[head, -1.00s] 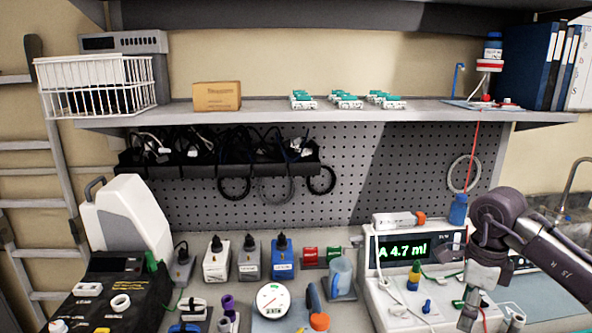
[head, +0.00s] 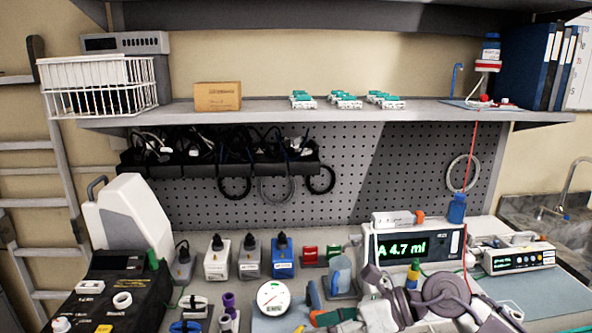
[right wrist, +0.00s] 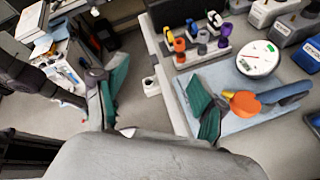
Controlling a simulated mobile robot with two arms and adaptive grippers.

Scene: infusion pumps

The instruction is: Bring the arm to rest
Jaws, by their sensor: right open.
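My right arm (head: 442,297) is bent low in front of the infusion pump with the green "A 4.7 ml" display (head: 403,247). My right gripper (right wrist: 160,100) is open and empty in the right wrist view, its green-padded fingers wide apart. One finger is close to an orange-and-blue tool (right wrist: 247,103) on the blue mat (right wrist: 222,75); I cannot tell whether they touch. In the head view, part of the gripper shows at the lower edge. My left gripper is not in view.
A smaller pump (head: 518,257) is at the right. A shelf (head: 270,115) runs above.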

